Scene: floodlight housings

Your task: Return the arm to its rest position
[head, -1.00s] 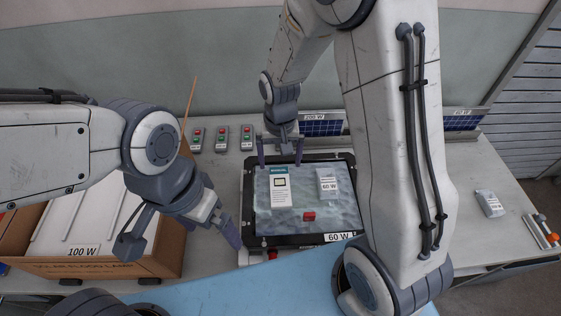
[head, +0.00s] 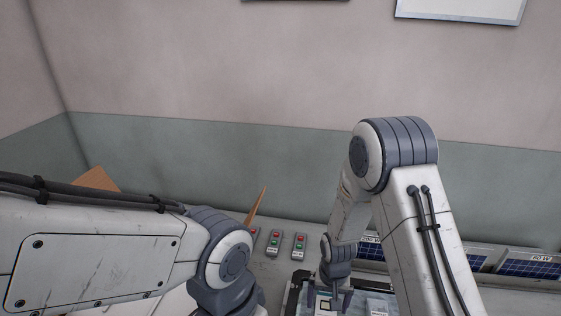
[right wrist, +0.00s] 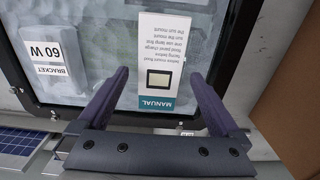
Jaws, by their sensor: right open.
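My right gripper (head: 329,299) hangs over the black-framed floodlight housing (head: 291,291) at the bottom of the head view. In the right wrist view my right gripper (right wrist: 158,78) has its two fingers spread wide with nothing held between them. The white and teal manual (right wrist: 162,62) lies in the housing beyond the fingers. A box labelled BRACKET, 60 W (right wrist: 47,58) lies beside it. My left arm enters the head view from the left; its jaws are below the picture edge.
Several small switch boxes with red and green buttons, one here (head: 300,246), stand left of my right arm. Solar panels (head: 530,268) line the bench back at right. A cardboard box flap (head: 97,180) shows at left.

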